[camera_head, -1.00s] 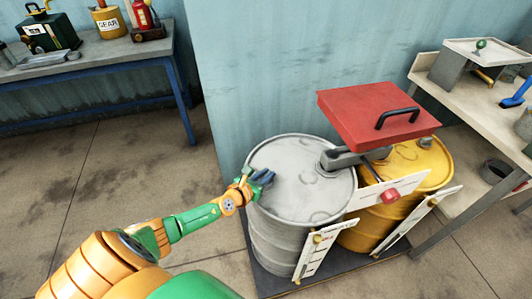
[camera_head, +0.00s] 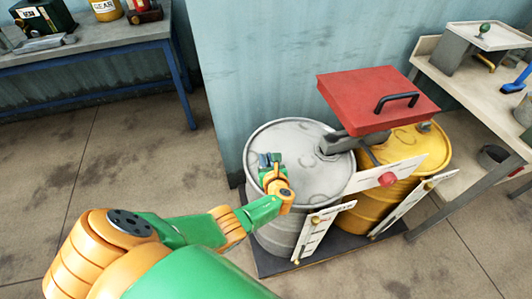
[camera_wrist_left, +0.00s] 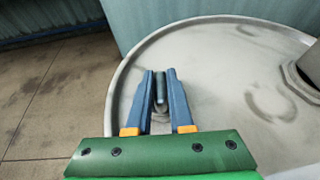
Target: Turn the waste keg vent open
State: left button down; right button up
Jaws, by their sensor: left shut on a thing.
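A grey keg (camera_head: 322,188) stands at the middle right with its round lid up; it fills much of the left wrist view (camera_wrist_left: 225,60). My left gripper (camera_head: 268,160) is over the near left part of this lid. In the left wrist view its blue fingers (camera_wrist_left: 160,78) are close together on a small grey piece, apparently the vent (camera_wrist_left: 160,100), just inside the lid's rim. The fingers hide most of it, so I cannot tell how far it is turned. A yellow keg (camera_head: 370,215) stands beside the grey one. My right gripper is not in view.
A red lid with a black handle (camera_head: 375,100) sits above and between the kegs. White marked plates (camera_head: 318,232) stand at their fronts. A workbench (camera_head: 450,85) is at the right and a blue-legged table (camera_head: 100,60) at the back left. The floor at left is clear.

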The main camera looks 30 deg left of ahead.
pick_arm(q)
jog(key=shift+w+n+g+y+b, duration=0.1)
jog(key=shift+n+g+y+b, duration=0.2)
jog(key=shift+n, duration=0.1)
jog(key=shift+r, duration=0.1)
jog(key=c, duration=0.8)
grip_release()
jog(key=p+v, duration=0.3)
jog(key=v, duration=0.3)
jog(key=shift+s+d+r+p, duration=0.15)
jog(key=shift+s+r+p, duration=0.05)
jog(key=shift+r+p, duration=0.1)
jog(key=shift+s+d, duration=0.2)
jog(key=shift+f, duration=0.1)
